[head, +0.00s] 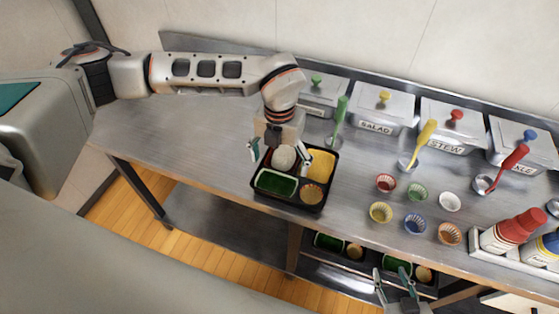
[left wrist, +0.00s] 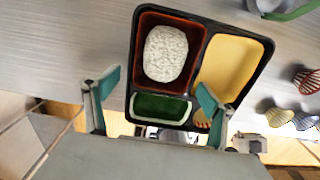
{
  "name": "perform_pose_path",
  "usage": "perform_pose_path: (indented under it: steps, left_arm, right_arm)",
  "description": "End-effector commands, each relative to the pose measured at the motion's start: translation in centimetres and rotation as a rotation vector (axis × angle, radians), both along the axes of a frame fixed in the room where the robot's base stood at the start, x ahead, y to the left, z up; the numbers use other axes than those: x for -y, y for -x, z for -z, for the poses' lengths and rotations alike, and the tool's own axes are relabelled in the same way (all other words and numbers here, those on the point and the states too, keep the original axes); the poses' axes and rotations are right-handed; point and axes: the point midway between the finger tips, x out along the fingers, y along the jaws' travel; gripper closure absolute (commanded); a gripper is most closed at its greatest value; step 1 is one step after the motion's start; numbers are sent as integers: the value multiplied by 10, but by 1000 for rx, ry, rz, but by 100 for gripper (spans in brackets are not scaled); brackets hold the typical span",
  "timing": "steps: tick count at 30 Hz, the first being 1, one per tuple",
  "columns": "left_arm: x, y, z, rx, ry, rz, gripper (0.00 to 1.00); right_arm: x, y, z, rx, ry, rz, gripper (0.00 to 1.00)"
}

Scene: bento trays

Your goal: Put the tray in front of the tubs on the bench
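The black tray (head: 284,203) lies on the steel bench (head: 195,135), near its front edge. It holds white rice, a yellow section, a green section and a small orange cup. It also shows in the left wrist view (left wrist: 264,52). My left gripper (head: 279,156) is over the tray with its fingers spread wide. In the left wrist view, one finger is beside the tray's left side and the other overlaps the tray. The tubs (head: 380,100) stand in a row along the back, with coloured knobs. My right gripper (head: 392,279) is low, in front of the bench, with its fingers apart and empty.
Small coloured cups (head: 417,193) and ladles with green, yellow (head: 424,139) and red handles are between the tubs and the front edge. More trays (head: 345,259) sit on the shelf below. The bench's left is clear.

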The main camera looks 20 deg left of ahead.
Motion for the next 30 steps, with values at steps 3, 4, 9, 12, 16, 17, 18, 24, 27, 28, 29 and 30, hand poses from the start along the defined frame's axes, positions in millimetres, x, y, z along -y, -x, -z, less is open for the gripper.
perform_pose_path:
  steps: [3,4,9,12,16,17,18,24,27,28,29,30]
  left_arm:
    - [0,0,-1,0,0,0,17]
    - [0,0,-3,1,0,0,17]
    - [0,-2,-22,5,1,0,17]
    - [0,-2,-41,6,1,1,17]
    - [0,-2,-69,6,0,-1,17]
    - [0,-2,-75,6,0,0,17]
    - [0,-1,-83,5,0,0,17]
    - [0,-1,-112,4,0,0,17]
    - [0,0,-119,2,0,1,17]
    - [0,0,-121,1,0,1,17]
    - [0,0,-122,1,0,1,17]
    - [0,0,-123,1,0,0,17]
  right_arm:
    - [0,0,-1,0,0,0,60]
    - [0,0,-2,1,0,0,60]
    - [0,0,-1,2,-1,0,60]
    - [0,0,2,1,-1,0,60]
    - [0,0,4,1,-1,0,60]
    - [0,0,5,0,-1,1,60]
    - [0,0,6,0,-1,1,60]
    - [0,0,8,0,-1,1,60]
    - [0,1,9,-1,0,1,60]
    - [0,1,9,-1,-1,0,60]
    - [0,1,9,-1,-1,0,60]
    - [0,1,9,-1,-1,0,60]
